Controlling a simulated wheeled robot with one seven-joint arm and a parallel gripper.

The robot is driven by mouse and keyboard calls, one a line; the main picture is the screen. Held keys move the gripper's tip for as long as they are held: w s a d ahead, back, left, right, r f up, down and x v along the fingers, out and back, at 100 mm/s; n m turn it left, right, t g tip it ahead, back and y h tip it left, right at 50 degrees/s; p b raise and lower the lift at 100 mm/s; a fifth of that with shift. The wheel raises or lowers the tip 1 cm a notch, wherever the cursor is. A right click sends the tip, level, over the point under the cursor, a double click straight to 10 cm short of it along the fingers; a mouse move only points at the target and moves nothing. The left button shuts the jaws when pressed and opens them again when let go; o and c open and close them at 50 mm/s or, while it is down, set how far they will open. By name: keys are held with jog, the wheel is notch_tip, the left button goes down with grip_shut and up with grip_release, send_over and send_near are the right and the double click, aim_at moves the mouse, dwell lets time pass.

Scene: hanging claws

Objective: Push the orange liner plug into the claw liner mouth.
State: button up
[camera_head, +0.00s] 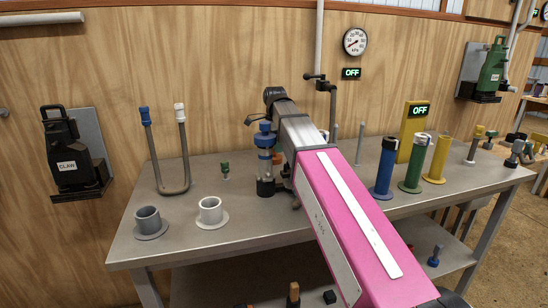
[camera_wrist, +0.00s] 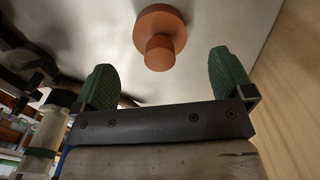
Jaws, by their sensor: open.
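The orange plug (camera_wrist: 166,30) shows at the top middle of the wrist view, with a wide round flange and a narrower round stub. My gripper (camera_wrist: 166,84) is open and empty, its two green ribbed fingers apart. The plug lies beyond the fingertips, between their lines, and is not gripped. In the head view, my arm hides most of the gripper. An orange-brown patch (camera_head: 277,158) shows beside a blue and black upright part (camera_head: 265,160); I cannot tell if it is the plug. A black unit marked CLAW (camera_head: 68,150) hangs on the left wall. I cannot identify the liner mouth.
On the grey bench (camera_head: 250,220) stand a grey cup (camera_head: 148,222), a white cup (camera_head: 211,210), a U-shaped tube (camera_head: 173,188), and blue (camera_head: 385,170), green (camera_head: 414,165) and yellow (camera_head: 438,160) cylinders.

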aim_at(275, 156)
jog(key=shift+f, duration=3)
jog(key=c, duration=1)
